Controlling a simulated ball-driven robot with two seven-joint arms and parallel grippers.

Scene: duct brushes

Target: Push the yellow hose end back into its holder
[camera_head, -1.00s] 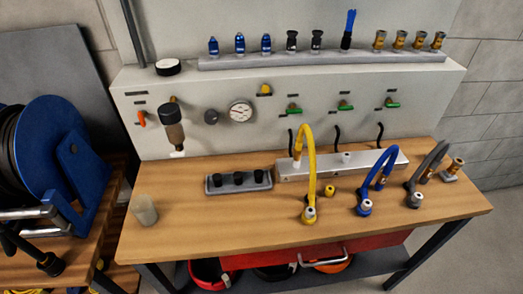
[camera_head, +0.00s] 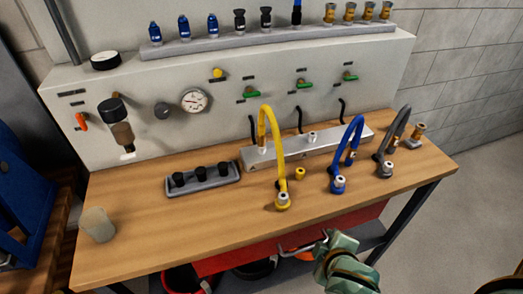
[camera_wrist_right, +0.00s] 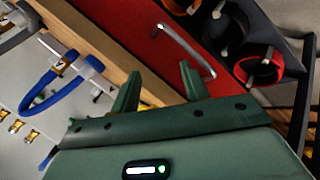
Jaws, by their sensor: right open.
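The yellow hose (camera_head: 277,135) arches up from the left part of the silver holder block (camera_head: 312,146) and comes down in front of it. Its yellow end (camera_head: 283,201), with a pale metal tip, rests on the wooden table. A small yellow piece (camera_head: 300,173) stands between that end and the block. My right gripper (camera_head: 328,238) is beyond the table's front edge, low and to the right of the yellow end, apart from it. In the right wrist view its two green fingers (camera_wrist_right: 160,75) are spread with nothing between them. My left gripper is out of view.
A blue hose (camera_head: 349,145) and a grey hose (camera_head: 395,138) arch to the right. A grey rack with black caps (camera_head: 203,178) and a cup (camera_head: 97,225) stand left. A red drawer (camera_wrist_right: 155,55) with a metal handle is under the tabletop. The table's front is mostly clear.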

